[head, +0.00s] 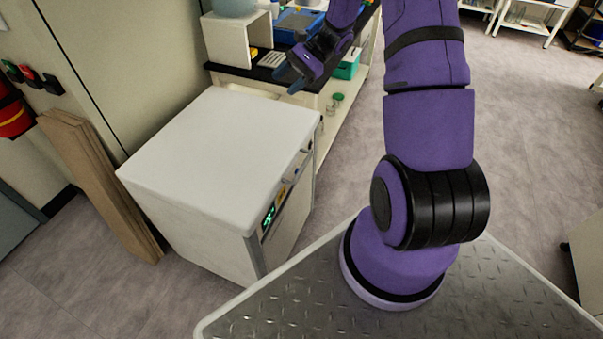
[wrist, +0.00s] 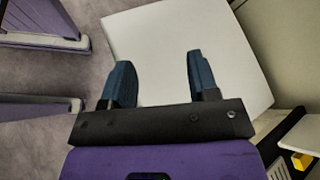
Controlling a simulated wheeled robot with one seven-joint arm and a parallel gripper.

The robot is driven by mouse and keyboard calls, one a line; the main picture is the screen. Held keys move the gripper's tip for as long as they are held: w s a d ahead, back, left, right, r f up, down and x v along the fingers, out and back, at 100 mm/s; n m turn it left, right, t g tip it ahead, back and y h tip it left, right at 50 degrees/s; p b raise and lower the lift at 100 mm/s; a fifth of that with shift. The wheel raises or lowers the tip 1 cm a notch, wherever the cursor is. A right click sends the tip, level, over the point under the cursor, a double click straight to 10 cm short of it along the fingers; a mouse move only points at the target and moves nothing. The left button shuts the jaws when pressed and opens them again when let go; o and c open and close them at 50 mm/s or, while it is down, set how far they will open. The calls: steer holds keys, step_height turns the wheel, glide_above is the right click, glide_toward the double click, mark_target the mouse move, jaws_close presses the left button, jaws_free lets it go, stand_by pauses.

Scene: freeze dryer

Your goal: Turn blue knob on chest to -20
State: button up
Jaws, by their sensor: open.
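The white chest (head: 215,150) stands on the floor left of my base, with a flat bare lid. Its front panel faces right in the head view, with a green lit display (head: 268,216) and small controls that are too small to tell apart. I cannot make out a blue knob in either view. My gripper (head: 292,80) is above and beyond the chest's far edge. In the wrist view my gripper (wrist: 158,78) is open, its two dark blue fingers apart with nothing between them, over the white chest lid (wrist: 185,40).
A bench (head: 240,72) with a blue tray, a green box (head: 346,66) and other labware stands behind the chest. Brown boards (head: 95,180) lean on the wall at left. Open floor (head: 530,120) lies to the right.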

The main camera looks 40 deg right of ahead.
steer(key=s+d+f+m+t, duration=0.1)
steer(key=d+f+m+t, duration=0.3)
steer(key=f, duration=0.6)
steer(key=d+f+m+t, duration=0.3)
steer(key=f+m, duration=0.2)
steer(key=f, duration=0.6)
steer(key=s+d+f+m+t, duration=0.1)
steer(key=d+f+m+t, duration=0.3)
steer(key=f, duration=0.6)
steer(key=s+f+m+t+h, duration=0.3)
steer(key=s+f+m+t, duration=0.15)
steer(key=f, duration=0.85)
steer(key=shift+m+g, duration=0.45)
steer(key=x, duration=0.9)
steer(key=shift+w+a+r, duration=0.1)
steer(key=shift+a+r, duration=0.05)
steer(key=shift+a, duration=0.1)
steer(key=shift+c, duration=0.5)
steer(key=c, duration=0.8)
steer(key=shift+c, duration=0.2)
